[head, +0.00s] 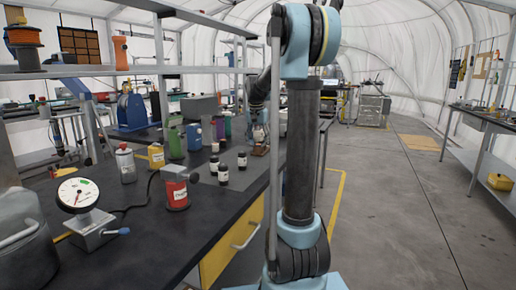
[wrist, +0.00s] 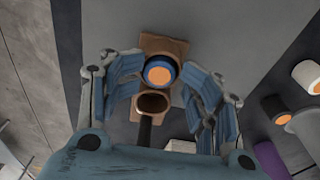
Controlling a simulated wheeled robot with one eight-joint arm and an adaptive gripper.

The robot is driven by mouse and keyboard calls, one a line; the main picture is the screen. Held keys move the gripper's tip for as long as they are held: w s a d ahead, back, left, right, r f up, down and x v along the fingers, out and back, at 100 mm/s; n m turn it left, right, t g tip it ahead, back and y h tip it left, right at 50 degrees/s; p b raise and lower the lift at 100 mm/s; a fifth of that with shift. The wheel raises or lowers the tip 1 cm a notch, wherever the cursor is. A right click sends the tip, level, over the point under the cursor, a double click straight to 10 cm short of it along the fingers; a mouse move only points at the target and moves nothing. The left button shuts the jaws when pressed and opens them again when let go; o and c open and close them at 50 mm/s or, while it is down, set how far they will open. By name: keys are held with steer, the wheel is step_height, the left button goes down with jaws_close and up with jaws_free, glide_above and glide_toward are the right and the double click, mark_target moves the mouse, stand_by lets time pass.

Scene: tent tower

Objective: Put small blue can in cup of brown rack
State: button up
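The brown rack (wrist: 179,47) lies below my gripper in the wrist view. Its lower cup (wrist: 152,103) looks empty. The small blue can (wrist: 160,71), with an orange top, lines up with the rack's upper cup; I cannot tell whether it is seated in it or just above. My gripper (wrist: 163,68) has one blue-padded finger on each side of the can. The fingertips are close to its sides, and contact is unclear. In the head view the rack (head: 260,151) is on the dark bench, with my gripper (head: 258,137) just above it, small and partly behind other arm parts.
A red can (head: 176,193), a gauge (head: 77,194) and coloured bottles (head: 194,137) share the bench (head: 150,245). The floor on the right (head: 410,220) is clear.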

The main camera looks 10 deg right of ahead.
mark_target(257, 145)
step_height(257, 145, up, 10)
steer(key=s, duration=0.1)
steer(key=shift+a, duration=0.35)
